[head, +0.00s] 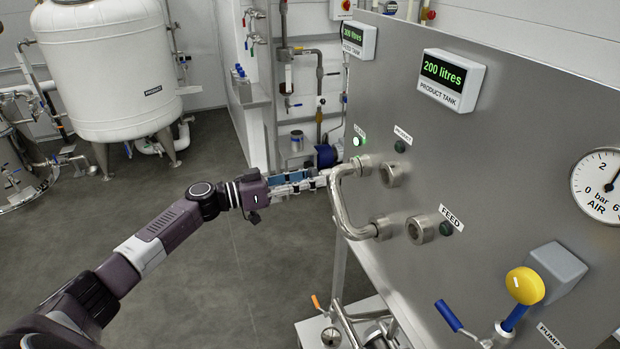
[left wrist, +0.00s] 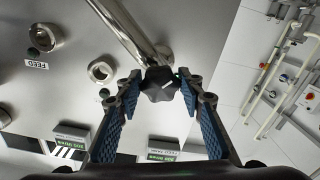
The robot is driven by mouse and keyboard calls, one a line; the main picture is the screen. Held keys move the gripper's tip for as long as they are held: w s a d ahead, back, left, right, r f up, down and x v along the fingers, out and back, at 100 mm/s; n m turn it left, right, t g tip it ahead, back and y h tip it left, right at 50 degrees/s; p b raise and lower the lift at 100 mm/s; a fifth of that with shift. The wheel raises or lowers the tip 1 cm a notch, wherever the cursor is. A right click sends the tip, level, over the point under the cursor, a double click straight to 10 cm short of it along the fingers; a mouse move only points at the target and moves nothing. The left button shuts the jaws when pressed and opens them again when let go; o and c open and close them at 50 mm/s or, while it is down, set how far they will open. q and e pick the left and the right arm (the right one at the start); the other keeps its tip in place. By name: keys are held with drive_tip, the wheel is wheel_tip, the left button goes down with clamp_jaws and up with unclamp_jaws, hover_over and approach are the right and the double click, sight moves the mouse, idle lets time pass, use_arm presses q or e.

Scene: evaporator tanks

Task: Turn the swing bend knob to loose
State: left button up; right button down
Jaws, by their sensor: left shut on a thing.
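The swing bend (head: 343,208) is a bare metal pipe bent in a U, joined to the steel panel at its upper and lower ends. In the left wrist view the bend's pipe (left wrist: 124,35) runs down toward a dark faceted knob (left wrist: 160,84). My left gripper (head: 322,182) reaches in from the left to the bend's upper corner. In the left wrist view its blue-padded fingers (left wrist: 159,88) are on either side of the knob and shut on it. The knob is hidden in the head view. My right gripper is not in view.
A white tank (head: 105,60) stands at the back left. The floor (head: 220,260) is clear.

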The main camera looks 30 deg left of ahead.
use_arm(q)
drive_tip(key=shift+f+b, duration=0.15)
drive_tip(key=shift+b, duration=0.5)
drive_tip(key=n+b, duration=0.2)
drive_tip(key=b, duration=0.3)
drive_tip(key=shift+f+n, duration=0.1)
drive_tip(key=shift+n, duration=0.2)
drive_tip(key=shift+n+b, duration=0.3)
drive_tip(key=shift+b, duration=0.25)
drive_tip(key=shift+r+n+b, duration=0.25)
drive_tip(key=shift+n+b, duration=0.25)
drive_tip(key=shift+n, duration=0.6)
drive_tip(key=n, duration=0.4)
drive_tip(key=shift+r+n, duration=0.2)
drive_tip(key=shift+n, duration=0.1)
drive_tip(key=n+p, duration=0.2)
drive_tip(key=n, duration=0.2)
drive_tip(key=shift+r, duration=0.1)
drive_tip(key=n+p, duration=0.4)
drive_tip(key=n, duration=0.2)
drive_tip(key=shift+r, duration=0.1)
drive_tip(key=n+p, duration=0.5)
drive_tip(key=n, duration=0.1)
drive_tip(key=n+p, duration=0.2)
drive_tip(key=n, duration=0.1)
drive_tip(key=shift+n+p, duration=0.85)
drive_tip(key=shift+n, duration=0.25)
drive_tip(key=shift+f, duration=0.2)
